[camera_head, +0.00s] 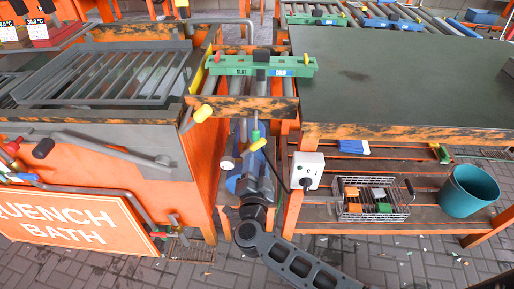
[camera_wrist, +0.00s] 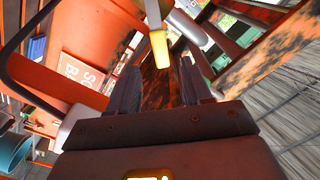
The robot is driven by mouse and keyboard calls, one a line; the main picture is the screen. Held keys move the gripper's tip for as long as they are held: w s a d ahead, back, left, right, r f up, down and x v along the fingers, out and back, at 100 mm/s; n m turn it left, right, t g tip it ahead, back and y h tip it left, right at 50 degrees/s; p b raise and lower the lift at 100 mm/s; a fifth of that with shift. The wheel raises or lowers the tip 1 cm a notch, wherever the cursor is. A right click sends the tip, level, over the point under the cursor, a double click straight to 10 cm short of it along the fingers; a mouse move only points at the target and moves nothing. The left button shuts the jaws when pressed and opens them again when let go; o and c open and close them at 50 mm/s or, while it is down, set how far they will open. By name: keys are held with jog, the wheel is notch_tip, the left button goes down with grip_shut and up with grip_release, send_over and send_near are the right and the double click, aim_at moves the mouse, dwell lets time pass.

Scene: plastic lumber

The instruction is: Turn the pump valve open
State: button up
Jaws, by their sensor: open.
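The pump valve's yellow-ended lever (camera_wrist: 158,47) shows in the wrist view, pointing down from the top middle. In the head view, its yellow handle (camera_head: 258,144) appears in the narrow gap between the quench bath and the right-hand bench. My gripper (camera_wrist: 160,78) is open, with one dark finger on each side of the picture's middle. The yellow end appears between the fingertips or just beyond them; I cannot tell whether they touch it. In the head view, my wrist and the clutter around the blue pump parts (camera_head: 262,182) hide the fingertips.
The orange quench bath (camera_head: 75,170) stands left of the gap, and the dark-topped bench (camera_head: 400,85) stands right. A white outlet box (camera_head: 307,170) with a black plug and cord is close by. A wire basket (camera_head: 372,207) and teal bucket (camera_head: 468,190) sit on the lower shelf.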

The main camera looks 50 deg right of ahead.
aim_at(258, 146)
jog(key=shift+b+x, duration=0.4)
jog(key=shift+x, duration=3.15)
grip_shut()
